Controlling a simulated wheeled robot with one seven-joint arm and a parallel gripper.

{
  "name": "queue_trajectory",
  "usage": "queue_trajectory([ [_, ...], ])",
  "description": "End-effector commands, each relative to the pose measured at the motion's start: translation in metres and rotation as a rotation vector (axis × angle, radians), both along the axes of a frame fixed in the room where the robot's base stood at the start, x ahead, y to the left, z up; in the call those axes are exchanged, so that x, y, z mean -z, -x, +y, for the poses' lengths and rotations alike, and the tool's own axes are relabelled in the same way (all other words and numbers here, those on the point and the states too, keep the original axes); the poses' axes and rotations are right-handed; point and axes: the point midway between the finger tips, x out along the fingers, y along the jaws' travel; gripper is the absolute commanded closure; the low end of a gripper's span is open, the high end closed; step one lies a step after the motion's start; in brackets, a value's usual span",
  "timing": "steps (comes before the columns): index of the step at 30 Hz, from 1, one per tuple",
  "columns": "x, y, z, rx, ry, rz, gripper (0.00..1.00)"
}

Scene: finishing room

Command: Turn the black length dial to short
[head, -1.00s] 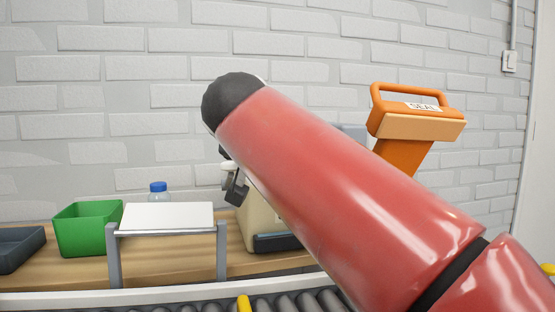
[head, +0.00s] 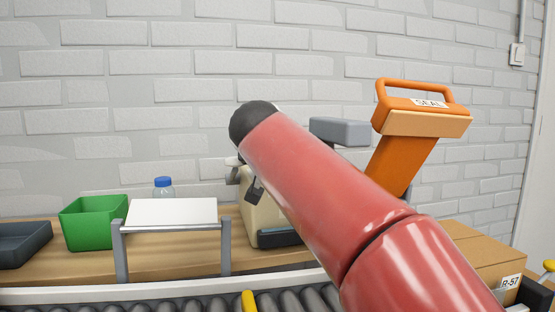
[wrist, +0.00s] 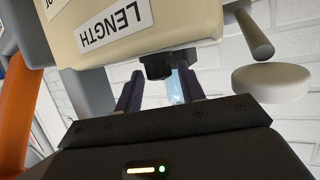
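The cream machine (head: 252,212) stands on the bench, mostly behind my red arm in the head view. In the wrist view its cream body (wrist: 172,28) is upside down, with a white LENGTH label (wrist: 113,25). The black length dial (wrist: 157,65) sticks out from it beside the label. My gripper (wrist: 158,80) is open, with its two dark fingers apart and the dial near the tips, between them. Contact cannot be made out. The dial's setting does not show. In the head view my arm hides most of the gripper.
A white round knob (wrist: 270,82) on a rod sits right of my fingers. An orange SEAL handle (head: 420,115) rises at the right. A green bin (head: 90,222), blue-capped bottle (head: 163,187) and white raised plate (head: 172,212) stand left. A roller conveyor (head: 290,302) runs in front.

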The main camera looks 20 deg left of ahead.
Motion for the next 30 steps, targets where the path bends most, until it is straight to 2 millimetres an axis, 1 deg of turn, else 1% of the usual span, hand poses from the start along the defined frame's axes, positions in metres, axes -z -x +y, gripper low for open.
queue_trajectory([
  [1, 0.0000, 0.0001, 0.0000, 0.000, 0.000, 0.000, 0.68],
  [6, 0.0000, 0.0002, 0.0001, 0.000, 0.000, 0.000, 0.90],
  [8, 0.0000, 0.0003, 0.0000, 0.000, 0.000, 0.000, 0.96],
  [12, 0.0006, -0.0006, -0.0020, -0.031, 0.000, 0.005, 0.96],
  [21, -0.0007, -0.0013, -0.0045, -0.232, 0.000, 0.006, 0.96],
  [30, 0.0006, -0.0006, -0.0035, -0.266, 0.000, 0.001, 0.96],
])
